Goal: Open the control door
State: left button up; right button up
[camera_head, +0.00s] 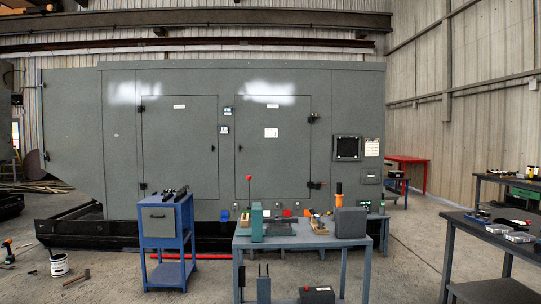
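A large grey-green enclosure (122,150) fills the middle of the view. Its left door (180,150) and right door (265,185) both look flush and shut. Each has a small white label near the top, and the right door also has a white sheet. Dark hinges or latches show at their edges, and a small dark handle (239,148) shows on the right door. To the right is a small panel with a dark window (347,148). I cannot tell which of these is the control door. Neither of my grippers can be made out.
A blue-grey workbench (290,242) with tools stands before the right door. A blue cart (160,242) stands before the left door. A dark table (462,232) is at right. A white bucket (59,265) and a hammer (77,278) are on the floor at left.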

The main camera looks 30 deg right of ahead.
aim_at(273, 133)
jog(key=i+z, duration=0.1)
jog(key=i, duration=1.4)
jog(key=i+j+z, duration=0.15)
jog(key=i, duration=1.3)
jog(key=i+j, duration=0.15)
jog(key=i, duration=0.3)
jog(key=i+j, duration=0.15)
jog(key=i, duration=0.3)
jog(key=i+j+z, duration=0.1)
jog(key=i, duration=0.3)
jog(key=i+j, duration=0.25)
jog(key=i, duration=0.2)
jog(key=i+j, duration=0.2)
jog(key=i, duration=0.25)
jog(key=i+l, duration=0.3)
jog(key=i, duration=0.15)
jog(key=i+l+z, duration=0.1)
jog(key=i+l, duration=0.5)
jog(key=i, duration=0.35)
jog(key=i+l+z, duration=0.1)
jog(key=i+l, duration=0.2)
jog(key=i, duration=0.15)
